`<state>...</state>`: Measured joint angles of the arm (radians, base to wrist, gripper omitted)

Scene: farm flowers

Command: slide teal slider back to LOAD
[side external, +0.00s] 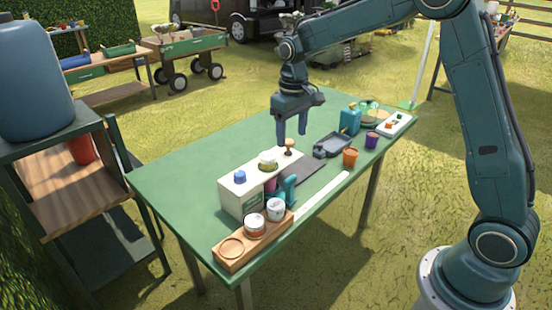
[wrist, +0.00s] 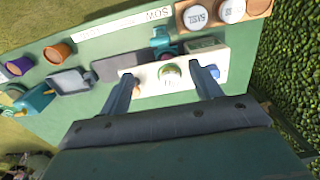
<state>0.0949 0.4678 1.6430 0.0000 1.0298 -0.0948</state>
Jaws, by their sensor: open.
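A teal upright piece (side external: 287,190), which looks like the teal slider, stands against the front of the white box (side external: 240,198) on the green table. It also shows in the wrist view (wrist: 163,41), just beyond the white box (wrist: 150,72). The box top bears a blue knob (side external: 240,176), a round green-and-white piece (side external: 268,161) and a tan knob (side external: 289,146). My gripper (side external: 292,138) is open and empty, pointing down above the tan-knob end of the box. Its fingers (wrist: 165,82) are apart in the wrist view. I cannot read a LOAD mark.
A wooden holder (side external: 238,247) with two white-lidded jars stands at the near end of the table. A dark flat strip (side external: 300,175), a grey scoop-like tray (side external: 333,146), orange and purple pots (side external: 351,157) and a teal bottle (side external: 350,118) lie toward the right. The table's left is clear.

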